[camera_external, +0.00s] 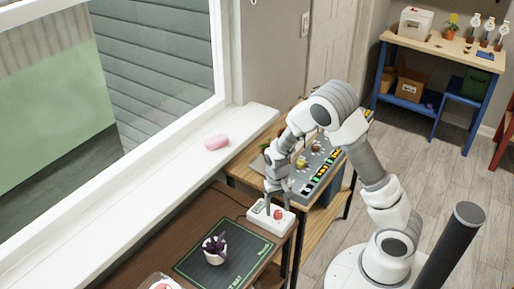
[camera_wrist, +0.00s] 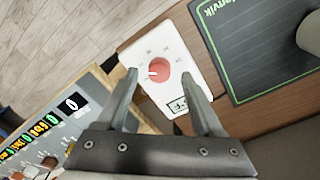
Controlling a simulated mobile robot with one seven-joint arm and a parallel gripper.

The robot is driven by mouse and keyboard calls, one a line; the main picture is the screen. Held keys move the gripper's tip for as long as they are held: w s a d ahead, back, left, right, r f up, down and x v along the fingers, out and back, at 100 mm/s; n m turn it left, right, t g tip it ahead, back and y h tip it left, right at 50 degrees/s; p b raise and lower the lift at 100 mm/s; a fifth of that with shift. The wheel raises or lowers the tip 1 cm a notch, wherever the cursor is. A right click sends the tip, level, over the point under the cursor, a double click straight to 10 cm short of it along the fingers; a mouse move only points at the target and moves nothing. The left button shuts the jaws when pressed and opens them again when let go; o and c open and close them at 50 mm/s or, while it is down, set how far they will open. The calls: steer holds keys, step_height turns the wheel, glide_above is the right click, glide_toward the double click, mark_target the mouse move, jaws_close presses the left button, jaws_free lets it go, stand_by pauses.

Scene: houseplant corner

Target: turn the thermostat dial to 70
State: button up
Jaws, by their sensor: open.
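The thermostat is a white box (camera_wrist: 177,50) with a red round dial (camera_wrist: 159,69). A pale pointer mark shows on the dial's left side in the wrist view. Small markings ring the dial, too small to read, and a small display (camera_wrist: 178,105) sits on the box near my gripper. In the external view the white box (camera_external: 258,216) lies on the brown table with its red dial (camera_external: 278,214) facing up. My gripper (camera_wrist: 160,78) is open and empty, its two fingers apart on either side of the dial's lower part in the wrist view. I cannot tell its height above the box.
A dark green-edged mat (camera_external: 226,252) with a potted purple plant (camera_external: 215,249) lies beside the thermostat. A grey panel with knobs and coloured number displays (camera_external: 316,164) stands on the wooden table behind. A pink object (camera_external: 216,142) lies on the white windowsill (camera_external: 160,173).

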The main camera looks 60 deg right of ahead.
step_height(320, 180, up, 16)
steer(key=p, duration=0.3)
steer(key=shift+w+a, duration=0.2)
steer(key=shift+a, duration=0.05)
steer(key=shift+f, duration=0.1)
step_height(320, 180, up, 13)
steer(key=n+t+y+p, duration=0.1)
steer(key=n+t+p, duration=0.1)
steer(key=n+t, duration=0.15)
glide_above(276, 213)
steer(key=s+a, duration=0.5)
steer(key=s, duration=0.2)
steer(key=s+a+r+n+t+p, duration=0.2)
steer(key=s+a+r+n, duration=0.15)
steer(key=s+r, duration=0.5)
step_height(276, 213, down, 31)
steer(key=s+b, duration=0.1)
steer(key=b, duration=2.8)
steer(key=shift+s+d+n+h, duration=0.2)
steer(key=shift+d+n+h, duration=0.1)
steer(key=shift+n, duration=0.1)
